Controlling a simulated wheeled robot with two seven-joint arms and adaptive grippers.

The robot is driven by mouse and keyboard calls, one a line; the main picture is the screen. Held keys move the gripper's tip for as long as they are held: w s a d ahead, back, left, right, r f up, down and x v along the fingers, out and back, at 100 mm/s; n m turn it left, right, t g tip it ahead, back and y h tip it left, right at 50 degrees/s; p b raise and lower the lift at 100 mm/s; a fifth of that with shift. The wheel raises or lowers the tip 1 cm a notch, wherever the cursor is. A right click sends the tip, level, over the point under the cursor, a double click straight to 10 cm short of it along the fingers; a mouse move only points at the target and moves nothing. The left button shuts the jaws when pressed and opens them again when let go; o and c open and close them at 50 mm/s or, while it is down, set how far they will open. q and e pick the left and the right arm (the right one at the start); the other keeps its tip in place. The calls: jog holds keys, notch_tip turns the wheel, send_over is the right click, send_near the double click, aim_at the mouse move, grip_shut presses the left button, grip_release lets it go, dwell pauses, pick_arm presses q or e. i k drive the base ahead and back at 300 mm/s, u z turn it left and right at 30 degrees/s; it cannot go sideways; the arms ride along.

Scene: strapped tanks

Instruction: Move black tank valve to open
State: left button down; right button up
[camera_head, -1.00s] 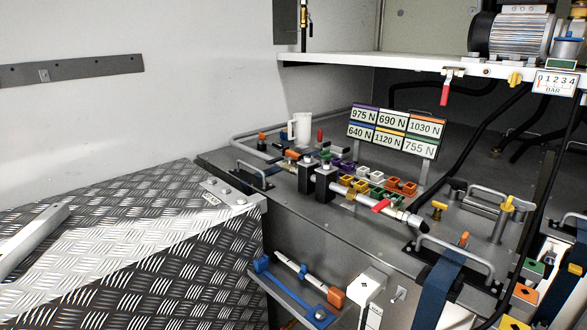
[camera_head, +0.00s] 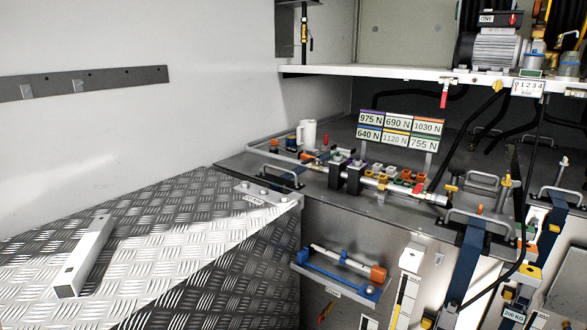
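I cannot tell for sure which part is the black tank or its valve. Several valve-like handles show. A red lever (camera_head: 444,96) hangs straight down under the shelf. A red handle (camera_head: 420,188) sits on a horizontal metal pipe (camera_head: 400,190) on the grey bench. A yellow handle (camera_head: 451,188) stands near the pipe's right end, and another yellow handle (camera_head: 506,182) is farther right. Blue straps (camera_head: 470,250) run down the front at lower right, with yellow and black fittings partly seen at the bottom edge. Neither of my grippers is in view.
A chequer-plate surface (camera_head: 150,245) fills the lower left, with a pale bar (camera_head: 85,258) lying on it. A force-label board (camera_head: 400,130) and a white jug (camera_head: 307,134) stand on the bench. A shelf (camera_head: 390,74) with a motor (camera_head: 494,50) overhangs. Black hoses hang at right.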

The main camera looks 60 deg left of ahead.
aim_at(309, 160)
jog(key=u, duration=1)
jog(key=i, duration=0.15)
jog(key=u, duration=0.05)
